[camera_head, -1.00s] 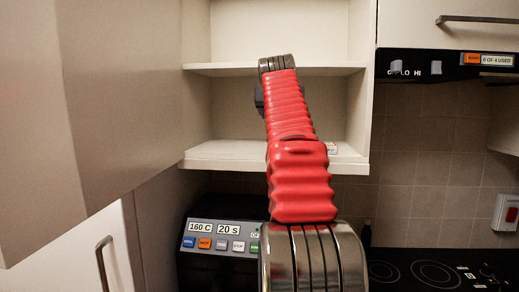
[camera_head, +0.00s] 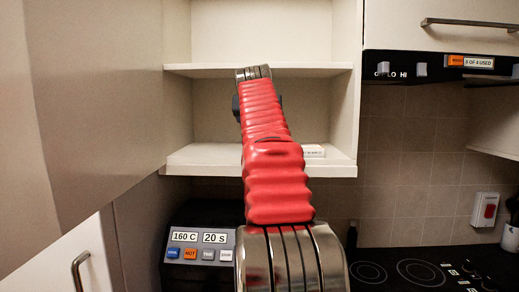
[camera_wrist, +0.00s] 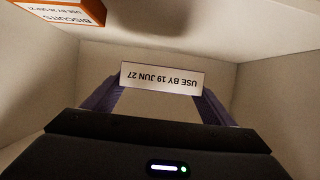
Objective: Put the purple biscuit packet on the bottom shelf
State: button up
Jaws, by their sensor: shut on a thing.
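My gripper (camera_wrist: 162,92) is shut on the purple biscuit packet. In the wrist view the packet shows mainly as a white label (camera_wrist: 163,77) with upside-down "USE BY 19 JUN 27", with dark purple at its sides. The packet and jaws are inside an open cupboard compartment. The bottom shelf (camera_head: 205,158) is the lower white board in the head view. My red arm hides the jaws and packet there. Whether the packet touches the shelf cannot be told.
An orange biscuit packet (camera_wrist: 65,8) lies near the wrist view's top-left edge. The upper shelf board (camera_head: 205,69) spans above the bottom shelf. A small white label (camera_head: 313,151) shows right of my arm. A cupboard door (camera_head: 95,100) stands left; an appliance (camera_head: 200,250) sits below.

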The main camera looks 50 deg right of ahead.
jog(key=shift+f, duration=2.25)
jog(key=shift+f, duration=0.15)
jog(key=shift+f, duration=1.75)
jog(key=o, duration=1.1)
jog(key=shift+o, duration=0.2)
jog(key=v, duration=1.2)
